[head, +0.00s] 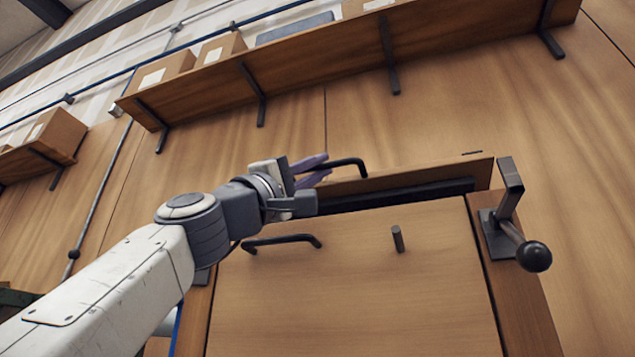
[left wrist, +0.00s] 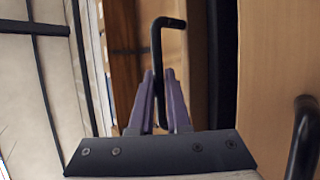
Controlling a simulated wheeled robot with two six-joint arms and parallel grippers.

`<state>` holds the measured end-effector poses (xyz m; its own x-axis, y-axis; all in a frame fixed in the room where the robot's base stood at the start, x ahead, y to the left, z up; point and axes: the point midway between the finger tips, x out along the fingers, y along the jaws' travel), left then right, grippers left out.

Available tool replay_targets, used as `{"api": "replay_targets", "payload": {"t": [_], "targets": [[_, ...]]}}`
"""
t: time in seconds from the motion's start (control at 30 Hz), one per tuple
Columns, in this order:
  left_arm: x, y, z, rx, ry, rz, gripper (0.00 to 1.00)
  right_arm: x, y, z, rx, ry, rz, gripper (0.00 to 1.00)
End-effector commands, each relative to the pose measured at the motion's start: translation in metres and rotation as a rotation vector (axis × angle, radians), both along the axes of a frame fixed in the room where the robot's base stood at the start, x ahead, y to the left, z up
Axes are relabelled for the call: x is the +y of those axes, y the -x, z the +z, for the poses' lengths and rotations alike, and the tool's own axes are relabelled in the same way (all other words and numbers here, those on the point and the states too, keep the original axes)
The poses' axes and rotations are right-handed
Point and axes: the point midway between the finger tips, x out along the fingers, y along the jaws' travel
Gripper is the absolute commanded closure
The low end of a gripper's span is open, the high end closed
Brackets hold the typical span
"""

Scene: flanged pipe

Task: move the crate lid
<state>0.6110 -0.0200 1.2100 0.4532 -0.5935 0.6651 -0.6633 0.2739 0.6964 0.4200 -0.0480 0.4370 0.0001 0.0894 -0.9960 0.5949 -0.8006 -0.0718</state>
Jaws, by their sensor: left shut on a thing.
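The crate lid (head: 440,179) is a wooden panel along the top of the wooden crate (head: 350,290), with a dark gap between it and the crate's front. The lid has a black bent handle (head: 347,163). My left gripper (head: 318,167) is shut on this handle near its left end. In the left wrist view the purple fingers (left wrist: 160,80) close around the handle (left wrist: 157,45), whose bent end sticks out past them. How far the lid is raised is hard to tell. My right gripper is not in view.
The crate's front has a second black handle (head: 282,241) and a short dark peg (head: 397,238). A latch lever with a black ball knob (head: 534,256) stands at the right corner. A wooden shelf (head: 330,60) with boxes is on the wall above. The wall to the right is bare.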

Motion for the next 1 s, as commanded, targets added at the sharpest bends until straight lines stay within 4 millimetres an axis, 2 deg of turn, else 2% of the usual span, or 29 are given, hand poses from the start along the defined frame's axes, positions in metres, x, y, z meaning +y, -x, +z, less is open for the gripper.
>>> {"api": "replay_targets", "payload": {"t": [0.07, 0.1, 0.13, 0.17, 0.57, 0.77, 1.0], "targets": [[0.0, -0.001, -0.001, 0.002, 0.0, 0.001, 1.0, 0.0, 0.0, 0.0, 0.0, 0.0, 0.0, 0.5], [0.0, -0.001, -0.001, 0.002, 0.0, 0.001, 0.74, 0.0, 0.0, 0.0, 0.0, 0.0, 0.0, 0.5], [0.0, -0.001, -0.001, 0.002, 0.0, 0.001, 0.62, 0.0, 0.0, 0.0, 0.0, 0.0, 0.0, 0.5], [0.0, -0.001, 0.0, 0.002, -0.001, 0.001, 0.55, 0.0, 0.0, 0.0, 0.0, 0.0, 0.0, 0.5], [0.002, 0.001, -0.005, 0.0, -0.001, 0.001, 0.55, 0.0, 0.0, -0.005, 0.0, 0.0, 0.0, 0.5], [0.018, 0.013, -0.026, -0.001, 0.001, 0.004, 0.55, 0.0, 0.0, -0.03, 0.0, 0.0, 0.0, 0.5], [0.045, 0.033, -0.055, -0.002, 0.0, 0.006, 0.55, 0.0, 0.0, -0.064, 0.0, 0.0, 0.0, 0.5]]}}
